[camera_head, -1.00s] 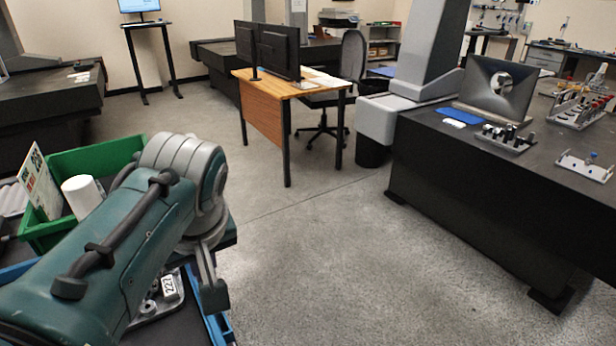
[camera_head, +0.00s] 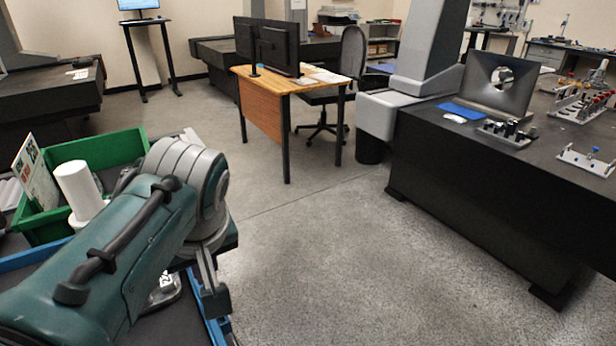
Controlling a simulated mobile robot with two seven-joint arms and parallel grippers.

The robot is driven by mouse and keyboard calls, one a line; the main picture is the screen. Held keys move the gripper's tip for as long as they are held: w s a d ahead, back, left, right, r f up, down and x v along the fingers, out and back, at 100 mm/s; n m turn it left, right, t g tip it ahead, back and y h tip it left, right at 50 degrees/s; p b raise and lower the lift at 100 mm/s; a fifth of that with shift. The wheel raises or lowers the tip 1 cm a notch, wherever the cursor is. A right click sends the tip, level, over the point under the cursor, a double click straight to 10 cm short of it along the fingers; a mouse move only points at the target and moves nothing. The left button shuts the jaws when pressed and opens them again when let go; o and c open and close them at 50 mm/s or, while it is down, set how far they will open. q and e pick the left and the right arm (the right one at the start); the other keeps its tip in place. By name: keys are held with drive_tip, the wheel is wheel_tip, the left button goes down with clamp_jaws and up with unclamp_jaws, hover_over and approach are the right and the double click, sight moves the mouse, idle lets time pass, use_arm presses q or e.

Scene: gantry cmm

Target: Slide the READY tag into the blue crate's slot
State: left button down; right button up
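The blue crate (camera_head: 212,328) is at the lower left, and my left arm covers most of it. Its slot is hidden. I cannot make out a READY tag; a white card with green and red print (camera_head: 36,172) leans in the green crate, its words too small to read. My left gripper (camera_head: 213,290) points down over the blue crate's right side. One dark finger shows clearly, so its opening and any held thing cannot be told. My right gripper is out of view.
A green crate (camera_head: 105,148) holding a white cylinder (camera_head: 78,188) stands behind my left arm. A black granite table (camera_head: 480,190) with fixtures is at right. A wooden desk (camera_head: 268,105) with monitors stands at the back. The floor between is clear.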

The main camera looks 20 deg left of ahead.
use_arm(q)
drive_tip(key=shift+f, duration=0.1)
idle(0.3)
drive_tip(key=shift+f, duration=0.2)
idle(0.5)
drive_tip(key=shift+f, duration=0.65)
idle(0.7)
drive_tip(key=shift+f+b, duration=0.35)
drive_tip(key=shift+b, duration=0.15)
drive_tip(key=shift+f, duration=0.2)
drive_tip(key=shift+f+b, duration=0.45)
idle(0.3)
drive_tip(key=c, duration=0.7)
unclamp_jaws()
